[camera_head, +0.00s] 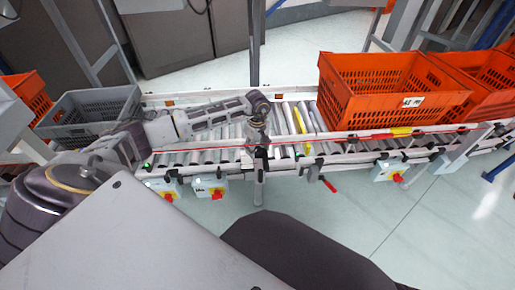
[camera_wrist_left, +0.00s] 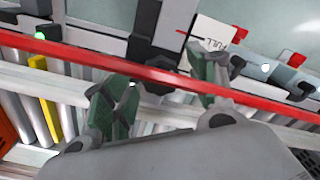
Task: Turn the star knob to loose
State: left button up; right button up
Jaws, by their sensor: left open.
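In the left wrist view a dark knob (camera_wrist_left: 153,52), which looks like the star knob, sits on a grey upright bracket (camera_wrist_left: 172,25) at the conveyor's side. A red strip crosses in front of it and hides part of it. My left gripper (camera_wrist_left: 160,90) is open, its two green-padded fingers on either side of the knob area. I cannot tell whether they touch it. In the head view my left gripper (camera_head: 257,138) points down at the conveyor's near rail; the knob cannot be made out there. My right gripper is not in view.
The roller conveyor (camera_head: 220,132) runs across the head view. An orange tote (camera_head: 370,88) stands on it at right, a grey tote (camera_head: 92,115) at left. A red-handled lever (camera_head: 328,185) and red-yellow switches (camera_head: 210,187) line the near side.

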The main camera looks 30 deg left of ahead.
pick_arm(q)
jog(key=c, duration=1)
